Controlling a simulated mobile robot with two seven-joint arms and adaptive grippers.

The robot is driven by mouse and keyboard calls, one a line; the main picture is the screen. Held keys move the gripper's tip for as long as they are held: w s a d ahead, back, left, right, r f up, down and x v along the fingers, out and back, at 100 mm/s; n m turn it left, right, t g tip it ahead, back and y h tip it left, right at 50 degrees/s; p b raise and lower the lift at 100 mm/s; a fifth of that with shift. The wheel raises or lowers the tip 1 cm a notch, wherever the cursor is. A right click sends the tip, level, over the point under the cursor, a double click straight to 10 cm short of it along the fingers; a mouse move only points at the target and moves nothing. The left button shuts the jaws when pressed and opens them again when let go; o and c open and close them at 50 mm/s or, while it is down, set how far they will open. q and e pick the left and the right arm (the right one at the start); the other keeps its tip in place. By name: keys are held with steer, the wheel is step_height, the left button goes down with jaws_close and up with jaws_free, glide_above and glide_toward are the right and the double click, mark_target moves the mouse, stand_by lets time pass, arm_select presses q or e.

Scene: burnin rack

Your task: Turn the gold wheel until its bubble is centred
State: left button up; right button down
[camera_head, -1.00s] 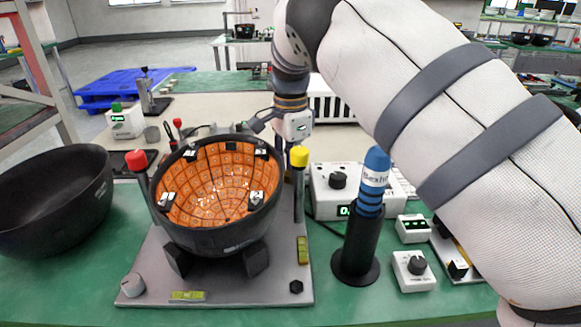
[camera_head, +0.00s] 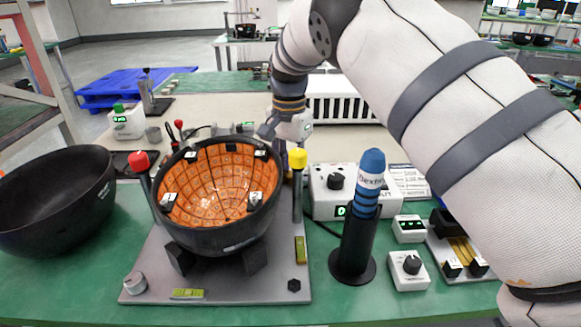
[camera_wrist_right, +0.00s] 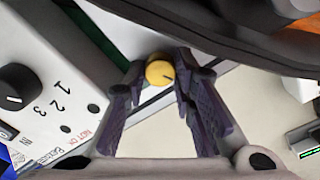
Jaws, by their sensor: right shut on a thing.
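In the right wrist view the gold wheel (camera_wrist_right: 160,71) is a small round yellow-gold knob with a dark mark, between the purple fingertips of my right gripper (camera_wrist_right: 159,75), which is shut on it. In the head view the gripper (camera_head: 285,160) reaches down behind the black bowl's right rear side, and the wheel is hidden there. The grey base plate (camera_head: 225,285) carries two yellow-green level vials, one at the front (camera_head: 187,294) and one at the right (camera_head: 300,250). Their bubbles are too small to read. My left gripper is not in view.
The black bowl (camera_head: 222,240) with orange tiled inside stands on the plate, between a red-capped post (camera_head: 139,162) and a yellow-capped post (camera_head: 297,160). A blue-topped tool in a black holder (camera_head: 352,262) and a white control box (camera_head: 325,203) stand to the right. Another black bowl (camera_head: 55,200) is at left.

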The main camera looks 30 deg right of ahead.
mark_target(288, 173)
steer(key=n, duration=0.4)
steer(key=shift+n, duration=0.3)
steer(key=n, duration=0.5)
steer(key=shift+n, duration=0.3)
steer(key=n, duration=0.9)
steer(key=shift+a, duration=0.1)
steer(key=c, duration=1.3)
jaws_free()
steer(key=shift+c, duration=0.2)
step_height(288, 173, up, 12)
